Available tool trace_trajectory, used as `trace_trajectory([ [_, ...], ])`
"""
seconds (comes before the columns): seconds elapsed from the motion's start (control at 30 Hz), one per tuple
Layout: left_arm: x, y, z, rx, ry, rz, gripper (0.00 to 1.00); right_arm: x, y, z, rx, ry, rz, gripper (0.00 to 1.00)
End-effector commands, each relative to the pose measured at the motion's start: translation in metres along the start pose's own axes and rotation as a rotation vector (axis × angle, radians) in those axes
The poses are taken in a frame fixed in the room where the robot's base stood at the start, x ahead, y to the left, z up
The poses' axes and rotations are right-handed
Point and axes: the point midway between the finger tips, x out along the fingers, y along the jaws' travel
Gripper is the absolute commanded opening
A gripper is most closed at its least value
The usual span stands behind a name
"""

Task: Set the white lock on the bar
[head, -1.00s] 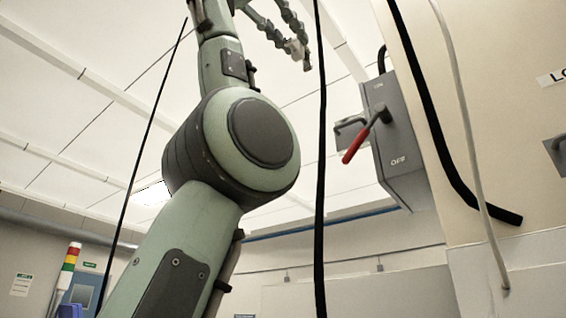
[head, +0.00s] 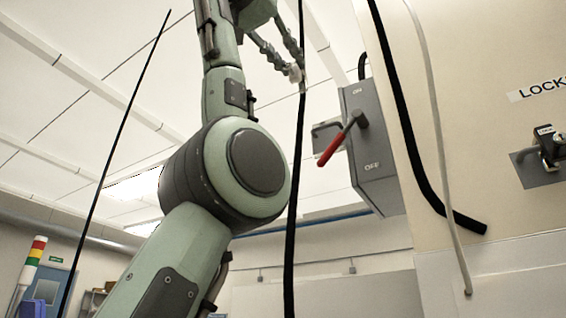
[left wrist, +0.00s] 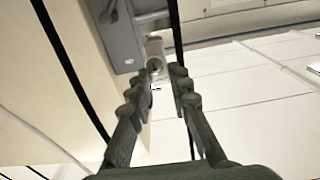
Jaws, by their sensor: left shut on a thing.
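My left gripper (head: 294,66) is raised at the top of the head view. Its fingers are shut on a small whitish thing, the white lock (head: 295,74), at the fingertips. A grey switch box (head: 372,150) marked ON and OFF has a red-handled lever (head: 335,145) tilted down to the left. A grey bar-like piece (head: 322,130) sits behind the lever; its shape is partly hidden. The lock is up and left of the box, apart from it in the head view. My right gripper is not seen.
A "LOCKS" label (head: 545,88) is on the cream panel (head: 470,120) at right, above a plate with a dark lock (head: 550,145). Black cables (head: 296,200) hang across the view. A signal tower (head: 31,262) stands far left.

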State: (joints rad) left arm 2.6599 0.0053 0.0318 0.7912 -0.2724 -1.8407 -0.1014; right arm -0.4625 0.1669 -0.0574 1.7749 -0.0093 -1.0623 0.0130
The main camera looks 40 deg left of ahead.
Motion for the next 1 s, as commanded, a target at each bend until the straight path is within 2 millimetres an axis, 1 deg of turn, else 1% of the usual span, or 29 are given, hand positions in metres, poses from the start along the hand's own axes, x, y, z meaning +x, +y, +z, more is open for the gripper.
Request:
trace_trajectory([
  [0.23,0.015,0.0,0.0,0.0,0.0,0.0,0.0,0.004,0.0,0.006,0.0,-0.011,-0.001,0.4],
  [0.57,0.035,0.0,0.0,0.0,0.001,0.0,0.0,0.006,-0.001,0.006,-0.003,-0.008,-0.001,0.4],
  [1.0,0.061,0.0,0.001,0.0,0.0,0.0,0.0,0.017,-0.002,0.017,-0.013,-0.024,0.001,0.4],
])
